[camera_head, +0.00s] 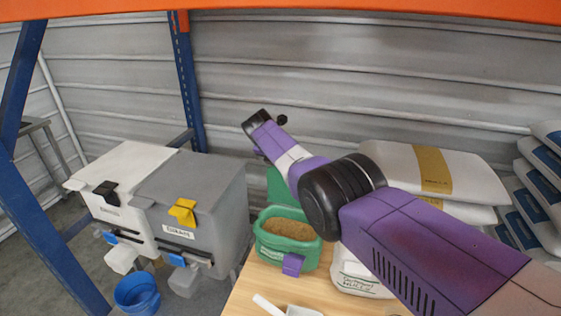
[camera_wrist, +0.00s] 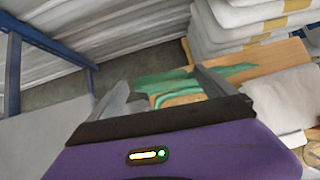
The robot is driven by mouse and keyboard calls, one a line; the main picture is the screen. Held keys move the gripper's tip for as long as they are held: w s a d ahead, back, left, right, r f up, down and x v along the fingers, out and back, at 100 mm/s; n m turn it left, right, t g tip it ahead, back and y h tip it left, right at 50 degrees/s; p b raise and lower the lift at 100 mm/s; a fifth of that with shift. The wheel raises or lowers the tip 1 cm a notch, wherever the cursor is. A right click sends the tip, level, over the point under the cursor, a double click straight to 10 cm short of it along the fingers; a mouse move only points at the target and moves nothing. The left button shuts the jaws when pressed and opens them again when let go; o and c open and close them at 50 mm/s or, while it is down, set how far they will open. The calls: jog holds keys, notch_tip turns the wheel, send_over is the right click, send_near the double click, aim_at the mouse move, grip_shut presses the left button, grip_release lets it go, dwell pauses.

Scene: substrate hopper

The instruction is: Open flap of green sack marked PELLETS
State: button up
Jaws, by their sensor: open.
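The green sack (camera_head: 269,240) stands on the wooden table in the head view, its top open on brown pellets (camera_head: 290,229). A green flap (camera_head: 281,187) stands up at its back edge, partly behind my arm. A purple tag hangs on its front; its marking is too small to read. In the wrist view, green sack cloth (camera_wrist: 237,71) and a brown patch show beyond and between my fingers. My gripper (camera_wrist: 160,78) is open, its two grey fingers apart with nothing clearly held. Contact with the cloth cannot be told.
A white sack (camera_head: 352,276) stands right of the green one, partly behind my arm. A white scoop (camera_head: 270,305) lies at the table's front. Grey hopper (camera_head: 205,205) and white hopper (camera_head: 128,190) stand left, a blue bucket (camera_head: 138,293) below. Stacked sacks (camera_head: 440,172) lie behind.

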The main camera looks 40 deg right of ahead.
jog(key=p+v, duration=0.4)
jog(key=v, duration=0.3)
jog(key=shift+s+a+r, duration=0.15)
jog(key=shift+a+r, duration=0.05)
jog(key=shift+r, duration=0.05)
dwell(0.7)
